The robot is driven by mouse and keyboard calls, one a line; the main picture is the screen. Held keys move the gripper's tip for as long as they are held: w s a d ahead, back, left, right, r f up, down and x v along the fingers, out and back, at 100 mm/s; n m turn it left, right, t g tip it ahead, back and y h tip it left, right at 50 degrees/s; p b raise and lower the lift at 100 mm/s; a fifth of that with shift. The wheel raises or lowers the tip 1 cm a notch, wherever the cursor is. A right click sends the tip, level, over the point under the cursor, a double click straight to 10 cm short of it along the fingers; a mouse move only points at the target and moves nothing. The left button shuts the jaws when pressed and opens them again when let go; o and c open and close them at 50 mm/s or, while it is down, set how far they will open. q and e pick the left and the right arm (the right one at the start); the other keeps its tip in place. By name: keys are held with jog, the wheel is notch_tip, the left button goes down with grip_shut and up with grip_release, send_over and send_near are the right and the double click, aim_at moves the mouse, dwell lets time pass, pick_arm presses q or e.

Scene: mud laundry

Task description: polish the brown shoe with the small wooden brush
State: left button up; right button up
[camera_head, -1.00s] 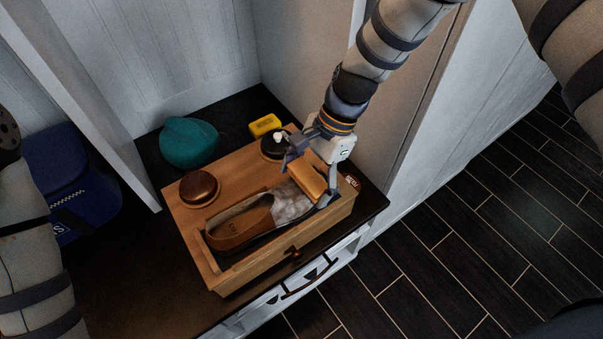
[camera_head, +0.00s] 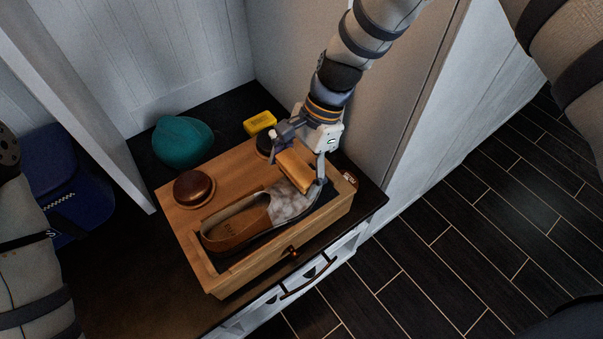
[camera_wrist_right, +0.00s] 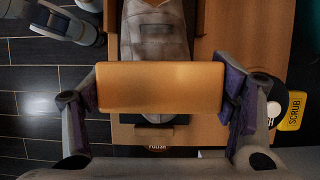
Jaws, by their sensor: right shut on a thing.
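The brown shoe (camera_head: 232,227) lies in the recess of a wooden box (camera_head: 192,250), with grey-white smudges on its front part. In the right wrist view its pale, smudged upper (camera_wrist_right: 155,35) shows behind the brush. My right gripper (camera_head: 301,166) is shut on the small wooden brush (camera_head: 294,171), a light tan block held across and above the toe end. In the wrist view the brush (camera_wrist_right: 160,88) spans between both fingers. The brush's underside is hidden, so I cannot tell whether it touches the shoe. My left gripper is out of view.
A round dark-brown wooden piece (camera_head: 193,187) sits on the box's left part. A black round item (camera_head: 264,145) is partly behind my gripper. A teal object (camera_head: 182,142) and yellow block (camera_head: 260,122) stand behind. A cabinet wall (camera_head: 365,105) rises close right.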

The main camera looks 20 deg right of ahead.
jog(key=shift+w+a, duration=0.2)
jog(key=shift+w, duration=0.25)
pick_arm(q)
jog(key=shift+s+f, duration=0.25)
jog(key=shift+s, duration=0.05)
pick_arm(e)
jog(key=shift+w+r, duration=0.1)
jog(key=shift+s+d+r+p, duration=0.1)
jog(key=shift+s+d+p, duration=0.1)
jog(key=shift+s, duration=0.2)
jog(key=shift+s+d+r+p, duration=0.1)
jog(key=shift+s+p, duration=0.05)
jog(key=shift+s, duration=0.2)
jog(key=shift+s+d+p, duration=0.3)
jog(key=shift+s+p, duration=0.1)
jog(key=shift+s, duration=0.5)
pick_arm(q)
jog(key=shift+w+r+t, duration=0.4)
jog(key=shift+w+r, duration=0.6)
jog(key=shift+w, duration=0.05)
pick_arm(e)
jog(key=shift+f, duration=0.15)
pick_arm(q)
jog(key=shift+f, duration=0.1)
pick_arm(e)
jog(key=shift+f, duration=0.2)
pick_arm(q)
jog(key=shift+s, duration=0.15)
